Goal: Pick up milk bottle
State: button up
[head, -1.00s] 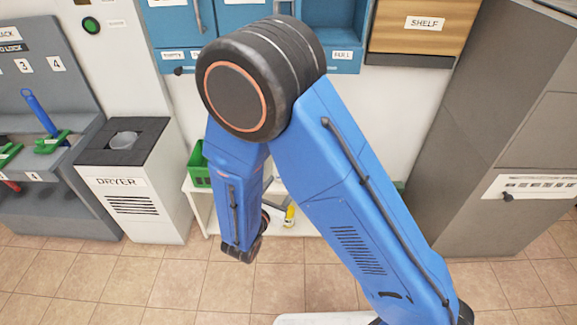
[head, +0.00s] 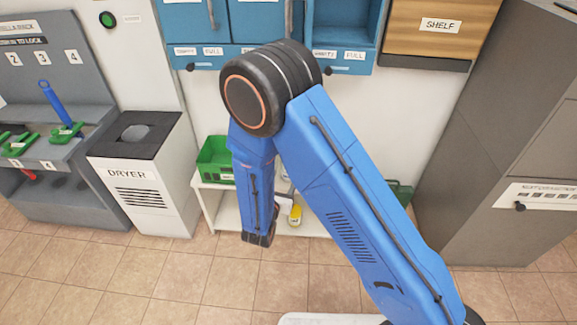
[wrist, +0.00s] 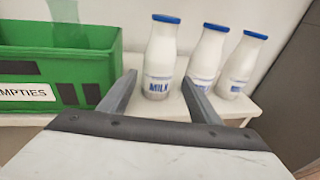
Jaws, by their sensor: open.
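Three white milk bottles with blue caps stand upright on a white shelf in the wrist view: a left one (wrist: 161,60) labelled MILK, a middle one (wrist: 206,58) and a right one (wrist: 241,66). My gripper (wrist: 158,88) is open. Its two grey fingers point at the bottles, with the left bottle showing between the fingertips. I cannot tell whether a finger touches any bottle. In the head view my arm hides most of the bottles and the gripper itself.
A green crate (wrist: 60,62) labelled EMPTIES stands just left of the bottles; it also shows in the head view (head: 214,160). A yellow item (head: 295,214) is low by the white bench (head: 313,226). A dryer (head: 145,180) stands left and a grey cabinet (head: 490,130) right.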

jog(key=shift+x, duration=3.95)
jog(key=shift+a+r, duration=0.15)
jog(key=c, duration=1.3)
